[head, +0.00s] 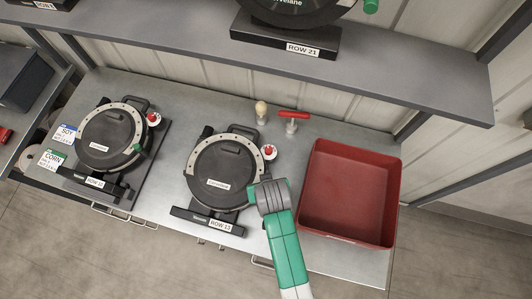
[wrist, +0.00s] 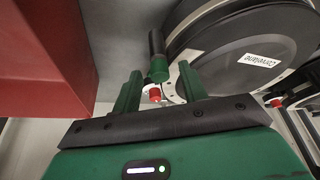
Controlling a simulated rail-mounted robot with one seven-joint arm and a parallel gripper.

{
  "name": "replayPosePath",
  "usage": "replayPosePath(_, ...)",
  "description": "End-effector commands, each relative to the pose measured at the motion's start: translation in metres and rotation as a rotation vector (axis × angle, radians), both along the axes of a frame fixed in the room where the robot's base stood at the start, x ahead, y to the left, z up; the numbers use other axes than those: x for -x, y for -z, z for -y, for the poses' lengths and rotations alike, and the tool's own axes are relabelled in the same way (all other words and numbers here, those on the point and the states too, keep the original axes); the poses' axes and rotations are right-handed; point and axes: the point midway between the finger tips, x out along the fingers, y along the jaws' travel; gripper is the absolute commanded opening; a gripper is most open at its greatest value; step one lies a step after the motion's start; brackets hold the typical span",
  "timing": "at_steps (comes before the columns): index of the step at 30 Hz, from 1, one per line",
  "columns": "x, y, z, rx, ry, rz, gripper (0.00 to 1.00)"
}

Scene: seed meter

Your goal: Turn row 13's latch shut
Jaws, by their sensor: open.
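The row 13 meter (head: 222,172) is a round black seed meter with a pale notched rim. It stands on a black base with a "ROW 13" label (head: 220,226). Its black disc (wrist: 262,45) fills the upper right of the wrist view. A latch handle (wrist: 158,68) with a green end and dark shaft sticks out beside the disc; in the head view my arm hides it. My gripper (wrist: 159,72) is open, with one green finger on either side of the handle's green end. Whether either finger touches it, I cannot tell. My wrist (head: 270,197) is at the meter's right edge.
A red bin (head: 349,192) stands right of the meter. A red-and-white knob (head: 269,152) is at the meter's upper right. A red T-handle tool (head: 293,117) and a wooden-knobbed tool (head: 261,112) stand behind. Another meter (head: 111,138) is left. A shelf (head: 400,85) with the row 21 meter overhangs.

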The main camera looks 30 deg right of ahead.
Motion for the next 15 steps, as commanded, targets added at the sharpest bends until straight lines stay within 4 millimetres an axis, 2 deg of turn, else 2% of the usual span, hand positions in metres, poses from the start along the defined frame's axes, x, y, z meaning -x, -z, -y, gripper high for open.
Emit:
replayPosePath(2,0.0,-0.0002,-0.0001,0.0,0.0,0.0,0.43)
replayPosePath(3,0.0,-0.0003,-0.0001,0.0,0.0,0.0,0.39)
replayPosePath(9,0.0,-0.0005,-0.0001,0.0,0.0,0.0,0.0)
replayPosePath(15,0.0,-0.0011,0.0,0.0,-0.01,0.0,0.0)
